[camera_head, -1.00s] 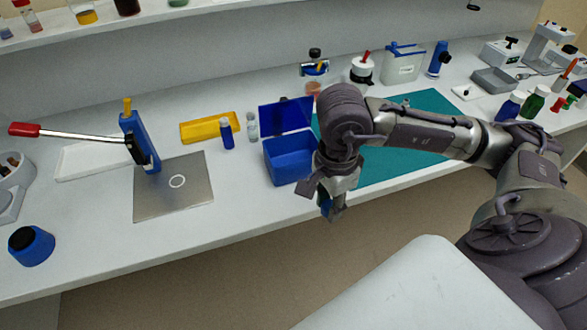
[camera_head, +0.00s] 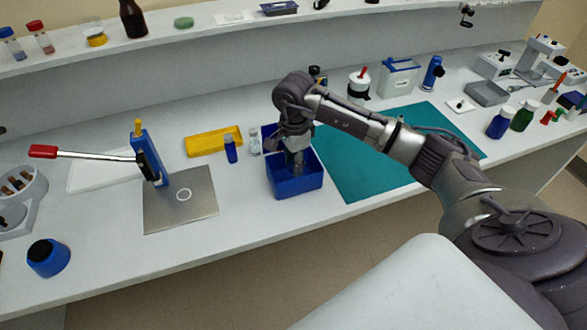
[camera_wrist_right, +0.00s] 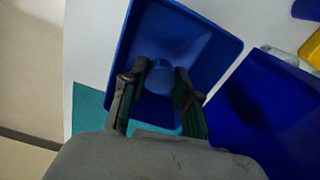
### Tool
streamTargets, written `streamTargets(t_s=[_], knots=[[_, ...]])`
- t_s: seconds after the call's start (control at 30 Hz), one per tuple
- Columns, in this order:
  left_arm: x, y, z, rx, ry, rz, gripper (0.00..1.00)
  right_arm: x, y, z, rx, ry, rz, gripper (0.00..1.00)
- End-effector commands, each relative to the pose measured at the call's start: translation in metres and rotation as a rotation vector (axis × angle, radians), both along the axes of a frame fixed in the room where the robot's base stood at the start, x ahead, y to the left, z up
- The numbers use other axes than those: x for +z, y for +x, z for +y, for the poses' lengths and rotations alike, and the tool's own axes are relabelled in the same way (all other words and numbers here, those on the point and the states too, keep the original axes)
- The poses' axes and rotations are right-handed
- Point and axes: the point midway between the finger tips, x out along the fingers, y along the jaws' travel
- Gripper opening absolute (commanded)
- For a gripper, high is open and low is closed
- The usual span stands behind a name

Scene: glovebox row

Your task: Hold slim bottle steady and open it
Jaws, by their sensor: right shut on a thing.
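My right gripper (camera_head: 296,172) reaches down into the open blue box (camera_head: 298,188). In the right wrist view, its two fingers (camera_wrist_right: 158,92) are closed on a small round blue piece (camera_wrist_right: 159,76), which looks like a cap or bottle top. The piece is over the inside of the blue box (camera_wrist_right: 205,50); whether it touches the floor is unclear. A slim blue bottle (camera_head: 231,150) and a clear bottle (camera_head: 255,143) stand upright on the bench left of the box, clear of the gripper. I cannot tell which is the task's slim bottle. My left gripper is out of view.
A blue press with a red-tipped lever (camera_head: 100,155) stands by a grey plate (camera_head: 180,212). A teal mat (camera_head: 350,180) lies right of the box. A blue, black-topped container (camera_head: 47,259) stands at the front left.

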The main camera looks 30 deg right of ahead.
Motion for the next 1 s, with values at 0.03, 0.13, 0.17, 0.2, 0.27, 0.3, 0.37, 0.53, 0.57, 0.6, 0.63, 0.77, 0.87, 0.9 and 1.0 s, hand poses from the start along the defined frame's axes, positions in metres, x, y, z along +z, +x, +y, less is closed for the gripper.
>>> streamTargets(t_s=[0.03, 0.13, 0.17, 0.2, 0.27, 0.3, 0.37, 0.53, 0.57, 0.6, 0.63, 0.77, 0.87, 0.9, 1.0], knots=[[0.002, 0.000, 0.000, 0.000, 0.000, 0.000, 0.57, -0.003, 0.000, 0.000, -0.001, 0.001, 0.000, 0.00], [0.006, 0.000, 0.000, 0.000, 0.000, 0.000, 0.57, -0.011, -0.001, 0.000, -0.001, 0.000, 0.002, 0.00], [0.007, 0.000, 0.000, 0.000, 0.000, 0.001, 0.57, -0.016, -0.001, 0.000, -0.001, 0.001, 0.003, 0.00], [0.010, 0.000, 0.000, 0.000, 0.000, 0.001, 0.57, -0.022, -0.001, 0.000, -0.001, 0.001, 0.004, 0.00], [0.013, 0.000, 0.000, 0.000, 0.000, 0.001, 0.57, -0.031, -0.001, 0.001, -0.002, 0.002, 0.003, 0.00], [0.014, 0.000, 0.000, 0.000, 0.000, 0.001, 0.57, -0.037, -0.001, 0.000, -0.002, 0.000, 0.003, 0.00], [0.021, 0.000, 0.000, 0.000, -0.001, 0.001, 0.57, -0.038, 0.002, 0.000, -0.002, 0.002, 0.001, 0.00], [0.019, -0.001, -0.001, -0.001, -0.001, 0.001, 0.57, -0.044, 0.004, -0.001, -0.001, -0.001, -0.002, 0.00], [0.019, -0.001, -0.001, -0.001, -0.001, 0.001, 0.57, -0.044, 0.004, -0.001, -0.001, -0.001, -0.002, 0.00], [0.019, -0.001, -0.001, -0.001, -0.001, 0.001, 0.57, -0.044, 0.004, -0.001, -0.001, 0.000, -0.002, 0.00], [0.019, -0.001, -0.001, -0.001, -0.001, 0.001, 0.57, -0.044, 0.004, -0.001, -0.001, 0.000, -0.002, 0.00], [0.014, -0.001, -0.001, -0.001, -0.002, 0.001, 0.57, -0.048, 0.004, -0.001, -0.001, -0.001, -0.002, 0.00], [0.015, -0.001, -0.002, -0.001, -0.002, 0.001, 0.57, -0.047, 0.004, -0.001, -0.001, 0.000, -0.002, 0.41], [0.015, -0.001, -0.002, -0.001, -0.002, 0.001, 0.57, -0.047, 0.004, -0.001, -0.001, 0.000, -0.002, 0.41], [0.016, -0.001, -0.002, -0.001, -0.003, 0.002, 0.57, -0.047, 0.004, -0.001, -0.001, 0.000, -0.002, 0.41]])
